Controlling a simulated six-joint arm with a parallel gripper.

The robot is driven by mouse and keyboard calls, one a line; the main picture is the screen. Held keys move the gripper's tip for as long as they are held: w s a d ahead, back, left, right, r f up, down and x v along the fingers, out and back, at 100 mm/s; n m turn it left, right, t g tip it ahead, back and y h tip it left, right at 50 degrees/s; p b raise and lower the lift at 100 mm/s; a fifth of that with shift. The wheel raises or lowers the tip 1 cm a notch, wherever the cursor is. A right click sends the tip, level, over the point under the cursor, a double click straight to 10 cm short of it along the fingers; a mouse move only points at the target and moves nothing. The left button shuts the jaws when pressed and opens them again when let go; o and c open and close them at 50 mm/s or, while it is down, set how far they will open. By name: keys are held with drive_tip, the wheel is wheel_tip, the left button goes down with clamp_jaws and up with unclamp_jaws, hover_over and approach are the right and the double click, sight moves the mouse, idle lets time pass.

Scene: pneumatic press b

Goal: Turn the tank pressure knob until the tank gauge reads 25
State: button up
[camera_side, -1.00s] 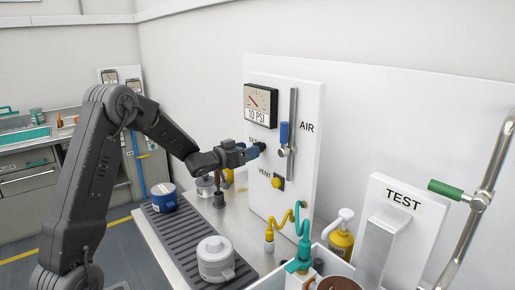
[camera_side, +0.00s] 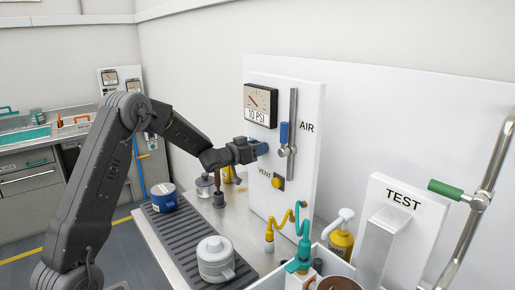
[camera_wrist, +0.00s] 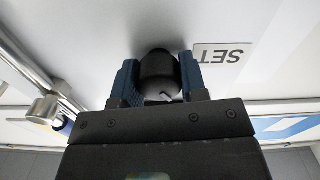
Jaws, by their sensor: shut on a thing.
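The tank gauge (camera_side: 260,103) sits high on the white panel in the side view, with a plate under its dial that reads 10 PSI. The pressure knob (camera_wrist: 160,72) is black with a light mark, and in the wrist view it sits between the blue finger pads beside an upside-down SET label (camera_wrist: 224,56). My gripper (camera_side: 262,149) reaches the panel below the gauge and is shut on the knob. In the side view the gripper hides the knob. The wrist view shows my gripper (camera_wrist: 158,80) with a pad on each side of the knob.
A vertical metal pipe with a blue-handled AIR valve (camera_side: 285,133) stands just right of my gripper. A yellow VENT button (camera_side: 278,182) is below. A blue can (camera_side: 165,197) and a light grey canister (camera_side: 215,258) stand on the bench. A TEST panel (camera_side: 402,205) stands at right.

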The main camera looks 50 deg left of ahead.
drive_tip(key=c, duration=0.3)
drive_tip(key=shift+m, duration=3.3)
drive_tip(key=o, duration=0.9)
drive_tip(key=s, duration=1.4)
